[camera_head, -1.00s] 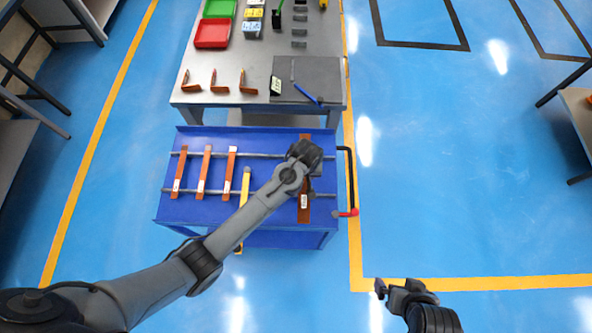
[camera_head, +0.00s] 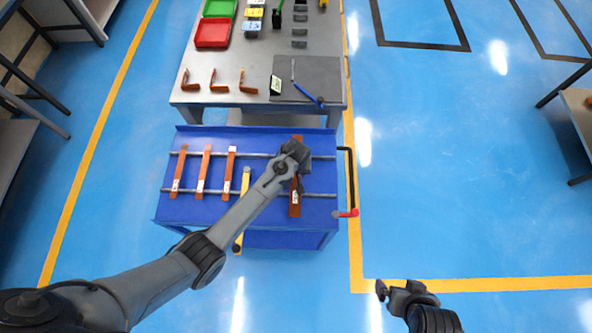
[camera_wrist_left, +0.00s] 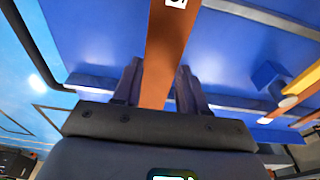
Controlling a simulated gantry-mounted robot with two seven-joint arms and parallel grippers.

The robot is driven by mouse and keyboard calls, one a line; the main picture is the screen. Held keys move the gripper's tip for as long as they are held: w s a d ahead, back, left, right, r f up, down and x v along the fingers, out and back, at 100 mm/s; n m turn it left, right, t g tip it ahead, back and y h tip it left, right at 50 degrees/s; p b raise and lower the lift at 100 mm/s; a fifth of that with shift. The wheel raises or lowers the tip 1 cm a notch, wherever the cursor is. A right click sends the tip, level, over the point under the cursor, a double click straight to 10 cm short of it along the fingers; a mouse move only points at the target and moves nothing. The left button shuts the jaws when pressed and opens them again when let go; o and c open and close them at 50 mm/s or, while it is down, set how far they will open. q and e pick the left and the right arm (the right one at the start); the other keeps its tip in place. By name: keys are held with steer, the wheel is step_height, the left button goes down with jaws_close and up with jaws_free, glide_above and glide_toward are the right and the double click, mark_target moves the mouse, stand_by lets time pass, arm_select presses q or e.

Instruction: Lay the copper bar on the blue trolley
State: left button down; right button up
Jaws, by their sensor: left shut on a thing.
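The blue trolley (camera_head: 180,212) stands in the middle of the head view, with two grey rails across its top. My left gripper (camera_head: 297,165) is over its right part, shut on a copper bar (camera_head: 295,203) with a white label. In the left wrist view the copper bar (camera_wrist_left: 172,45) runs between the two fingers (camera_wrist_left: 157,85). The bar lies across the line of the rails; I cannot tell whether it touches them. The gripper hides the bar's middle. My right gripper (camera_head: 381,289) is at the lower right over the floor, away from the trolley; its jaws are too small to read.
Several copper bars (camera_head: 204,172) lie across the rails on the trolley's left side. A yellow piece (camera_head: 245,180) lies beside them, partly behind my left arm. A black handle with a red end (camera_head: 348,213) is at the trolley's right edge. A grey workbench (camera_head: 235,65) stands behind.

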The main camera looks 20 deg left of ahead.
arm_select(q)
steer(key=shift+f, duration=0.2)
steer(key=shift+f, duration=0.15)
steer(key=c, duration=0.6)
jaws_free()
steer(key=shift+r, duration=0.4)
step_height(320, 180, up, 12)
steer(key=s+p, duration=0.2)
steer(key=s+a+r+m, duration=0.2)
steer(key=s, duration=0.6)
steer(key=s+a+r+m+t, duration=0.1)
steer(key=s+a+r+m, duration=0.1)
steer(key=s, duration=0.6)
steer(key=s+a+r+m+t, duration=0.1)
steer(key=s+a+r+m, duration=0.1)
steer(key=s, duration=0.6)
steer(key=shift+r+h, duration=0.25)
steer(key=shift+h, duration=0.15)
